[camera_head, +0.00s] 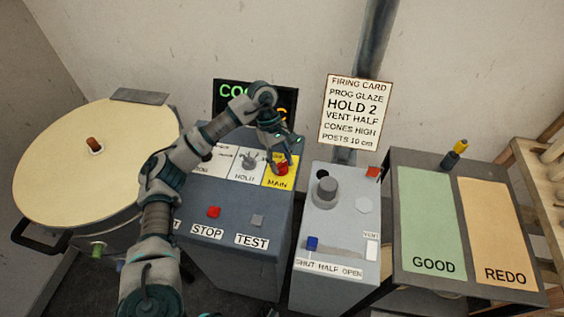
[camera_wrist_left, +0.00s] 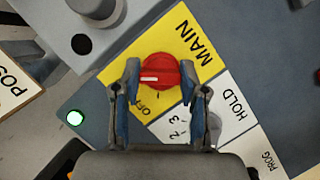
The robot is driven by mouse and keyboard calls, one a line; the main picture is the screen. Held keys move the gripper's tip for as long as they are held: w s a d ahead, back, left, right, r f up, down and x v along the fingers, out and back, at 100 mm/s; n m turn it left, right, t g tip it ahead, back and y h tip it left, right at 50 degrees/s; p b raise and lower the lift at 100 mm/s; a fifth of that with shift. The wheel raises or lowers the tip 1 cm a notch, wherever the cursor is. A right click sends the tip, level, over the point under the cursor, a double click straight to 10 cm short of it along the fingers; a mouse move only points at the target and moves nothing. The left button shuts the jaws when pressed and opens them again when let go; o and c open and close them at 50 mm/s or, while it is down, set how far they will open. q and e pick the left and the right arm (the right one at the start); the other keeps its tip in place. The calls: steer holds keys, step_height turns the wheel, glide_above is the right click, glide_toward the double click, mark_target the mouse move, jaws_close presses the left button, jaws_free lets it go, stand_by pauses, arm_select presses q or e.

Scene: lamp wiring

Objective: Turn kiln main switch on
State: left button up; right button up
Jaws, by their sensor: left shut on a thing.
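The kiln main switch is a round red knob (camera_head: 282,169) on the yellow MAIN plate (camera_head: 270,181) of the grey control box. In the left wrist view the knob (camera_wrist_left: 160,70) has a white mark toward the left of the picture, and OFF is printed below and left of it. My left gripper (camera_wrist_left: 160,86) is shut on the knob, one finger on each side. In the head view my left gripper (camera_head: 281,160) reaches down over it. Any ON label is hidden or not legible. My right gripper is not in view.
The HOLD knob (camera_head: 249,160) sits close beside the MAIN plate. A red STOP button (camera_head: 214,212) and grey TEST button (camera_head: 257,220) are nearer. A vent box (camera_head: 325,225) with a grey cylinder stands to the right. The round kiln lid (camera_head: 60,160) is at left.

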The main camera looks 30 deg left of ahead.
arm_select(q)
steer(key=shift+a+f+m, duration=0.1)
steer(key=shift+m, duration=0.4)
steer(key=o, duration=1.1)
steer(key=shift+w, duration=0.1)
steer(key=shift+o, duration=0.2)
steer(key=shift+w+a, duration=0.1)
steer(key=shift+a, duration=0.05)
steer(key=v, duration=1.2)
steer(key=shift+w, duration=0.25)
steer(key=shift+f, duration=0.1)
